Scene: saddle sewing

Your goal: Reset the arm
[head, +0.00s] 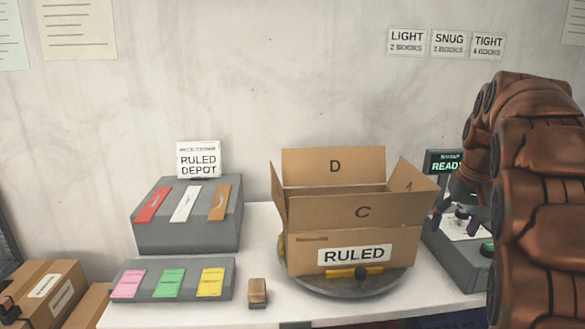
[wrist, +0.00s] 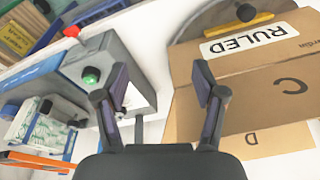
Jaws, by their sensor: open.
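My arm (head: 540,190) is at the right of the head view, bent over the right end of the table. My gripper (wrist: 160,85) is open and empty in the wrist view, with its two dark fingers spread apart. In the head view the gripper (head: 456,215) is partly hidden by the arm and lies in front of the grey machine with the READY display (head: 442,163). In the wrist view the fingers are over the gap between that machine (wrist: 110,60) and the cardboard box (wrist: 255,90).
An open cardboard box (head: 310,240) labelled RULED stands on a round turntable (head: 350,288). Left of it are a grey stand (head: 190,237) with red, white and brown pieces, a low tray (head: 140,300) with pink, green and yellow pieces, and a small brown block (head: 257,292).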

